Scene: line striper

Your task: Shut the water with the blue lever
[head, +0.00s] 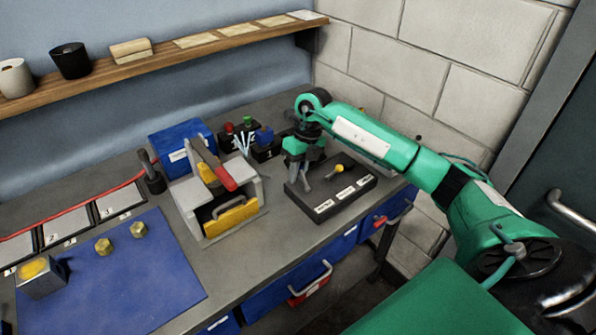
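A black panel (350,198) with white labels along its front edge lies near the back right of the bench. A lever with a yellow knob (338,169) stands on it. My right gripper (304,182) points down over the left part of this panel, left of the yellow knob. Its fingers look slightly apart, but whether they hold anything is too small to tell. I cannot make out a blue lever on the panel; the gripper covers part of it. A small blue piece (264,136) shows on a black block behind the gripper. My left gripper is out of view.
A blue mat (130,282) with brass nuts lies at the left. A wooden shelf (187,50) runs along the wall.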

